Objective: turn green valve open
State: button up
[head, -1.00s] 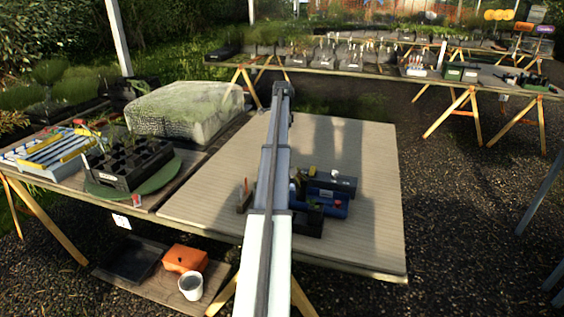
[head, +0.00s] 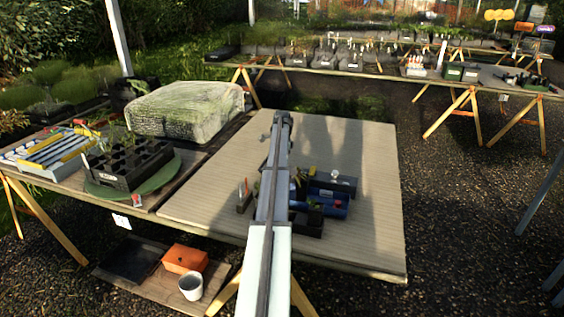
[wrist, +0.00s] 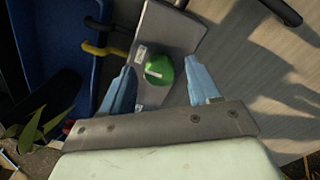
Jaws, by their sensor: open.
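The green valve (wrist: 159,71) is a round green knob with a pale bar across it, on a grey plate (wrist: 170,30) in the wrist view. My gripper (wrist: 159,78) is open, with one light blue finger on each side of the valve. Gaps show between the fingers and the knob, and I cannot tell how far above it the fingertips are. In the head view my arm hides the valve and the gripper.
A blue bin (head: 328,203) and dark trays stand right of my arm on the wooden board (head: 370,235); the blue bin (wrist: 62,45) is beside the plate in the wrist view. A black plant tray (head: 130,163) is on the left. The board's right part is clear.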

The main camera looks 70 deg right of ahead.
jog(key=shift+c, duration=0.4)
jog(key=c, duration=1)
jog(key=shift+o, duration=0.2)
jog(key=shift+n, duration=0.4)
jog(key=n, duration=0.3)
jog(key=shift+n, duration=0.4)
jog(key=n, duration=0.4)
jog(key=shift+n, duration=0.3)
jog(key=n, duration=0.8)
jog(key=shift+a+n, duration=0.1)
jog(key=shift+n, duration=0.2)
